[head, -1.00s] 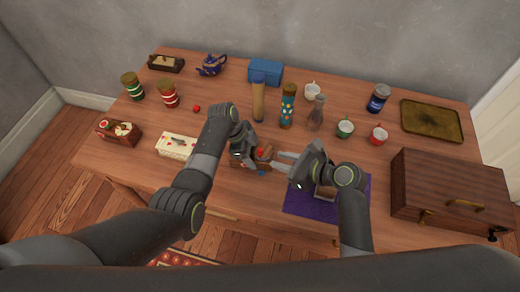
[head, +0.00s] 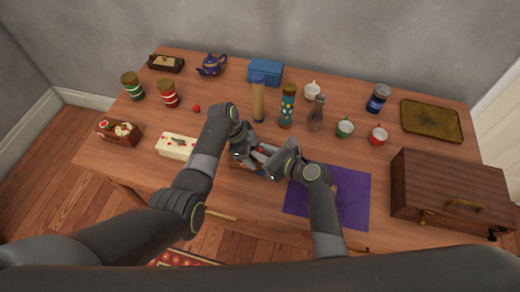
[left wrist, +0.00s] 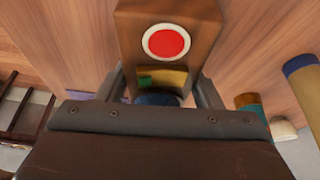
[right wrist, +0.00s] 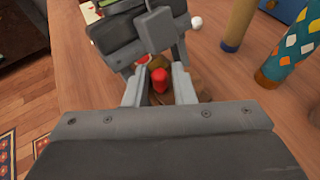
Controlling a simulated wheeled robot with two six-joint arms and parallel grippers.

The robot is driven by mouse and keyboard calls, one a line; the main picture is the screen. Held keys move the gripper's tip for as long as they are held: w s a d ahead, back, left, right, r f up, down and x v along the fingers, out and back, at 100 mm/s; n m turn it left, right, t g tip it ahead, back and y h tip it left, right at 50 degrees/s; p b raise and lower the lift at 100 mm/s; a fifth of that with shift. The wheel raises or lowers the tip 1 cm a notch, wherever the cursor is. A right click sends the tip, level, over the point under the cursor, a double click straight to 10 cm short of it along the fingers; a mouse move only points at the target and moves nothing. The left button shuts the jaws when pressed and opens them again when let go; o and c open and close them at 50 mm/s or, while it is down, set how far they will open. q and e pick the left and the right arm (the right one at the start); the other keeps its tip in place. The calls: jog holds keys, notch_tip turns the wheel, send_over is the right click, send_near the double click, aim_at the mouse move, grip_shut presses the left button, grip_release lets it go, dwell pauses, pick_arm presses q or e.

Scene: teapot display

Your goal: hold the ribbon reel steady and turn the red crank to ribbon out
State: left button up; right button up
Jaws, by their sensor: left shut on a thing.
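The ribbon reel is a wooden block that shows in the left wrist view (left wrist: 140,22), with a red disc in a white ring on its face and a green and yellow patch below. My left gripper (left wrist: 160,92) is shut on it, one finger on each side. In the head view my left gripper (head: 250,155) and right gripper (head: 262,157) largely hide the reel. The red crank knob (right wrist: 160,80) stands between the fingers of my right gripper (right wrist: 160,88) in the right wrist view. These fingers are apart, with small gaps beside the knob.
A purple mat (head: 350,210) lies right of the reel, with a large wooden box (head: 455,190) beyond it. A cream box (head: 178,146) stands to the left. A tan cylinder (head: 258,102), patterned cylinder (head: 287,108) and brown bottle (head: 317,115) stand behind.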

jog(key=shift+w+a+f, duration=0.25)
jog(key=shift+w+a, duration=0.2)
jog(key=shift+w, duration=0.05)
grip_shut()
